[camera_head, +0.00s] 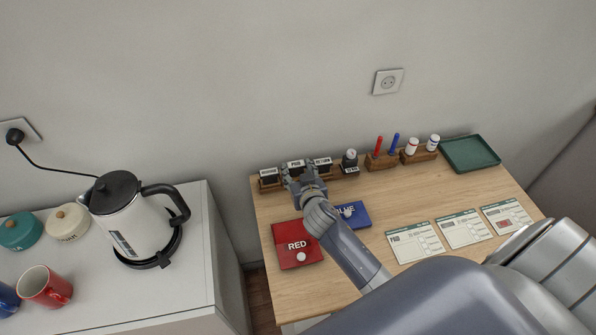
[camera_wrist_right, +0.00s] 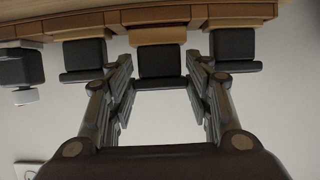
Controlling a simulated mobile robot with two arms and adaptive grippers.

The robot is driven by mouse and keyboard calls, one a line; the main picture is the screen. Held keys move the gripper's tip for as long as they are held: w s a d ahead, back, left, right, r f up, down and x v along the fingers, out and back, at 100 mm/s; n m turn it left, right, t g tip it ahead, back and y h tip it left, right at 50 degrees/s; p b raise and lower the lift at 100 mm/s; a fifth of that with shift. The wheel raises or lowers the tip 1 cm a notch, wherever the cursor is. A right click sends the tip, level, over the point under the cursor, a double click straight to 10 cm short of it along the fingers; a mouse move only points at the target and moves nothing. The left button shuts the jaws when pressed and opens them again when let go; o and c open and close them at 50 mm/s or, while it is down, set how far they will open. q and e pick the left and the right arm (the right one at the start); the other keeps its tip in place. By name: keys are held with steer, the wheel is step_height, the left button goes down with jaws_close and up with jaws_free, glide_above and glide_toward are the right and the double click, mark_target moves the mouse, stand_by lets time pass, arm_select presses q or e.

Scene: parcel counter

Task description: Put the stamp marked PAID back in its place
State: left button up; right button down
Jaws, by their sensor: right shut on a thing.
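The stamp marked PAID (camera_head: 295,164) is in the wooden stamp rack (camera_head: 331,177) at the back left of the table, between two other labelled stamps. My right gripper (camera_head: 301,178) reaches over the rack and is shut on this stamp. In the right wrist view my fingers (camera_wrist_right: 158,76) stand on both sides of the black stamp block (camera_wrist_right: 161,62), which is against the wooden edge. Whether it is fully seated cannot be told. My left gripper is out of view.
A stamp marked RETURN (camera_head: 323,162) and another stamp (camera_head: 269,174) flank it closely. A red pad (camera_head: 292,235) and blue pad (camera_head: 361,214) lie in front. Forms (camera_head: 415,242), pens (camera_head: 379,146), bottles (camera_head: 411,147) and a green tray (camera_head: 470,152) are to the right.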

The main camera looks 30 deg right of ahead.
steer(key=shift+f+b, duration=0.3)
steer(key=shift+f, duration=0.2)
steer(key=c, duration=1)
jaws_free()
steer(key=shift+p+v, duration=0.65)
steer(key=shift+v, duration=0.55)
steer(key=shift+p+v, duration=0.55)
steer(key=shift+v, duration=0.9)
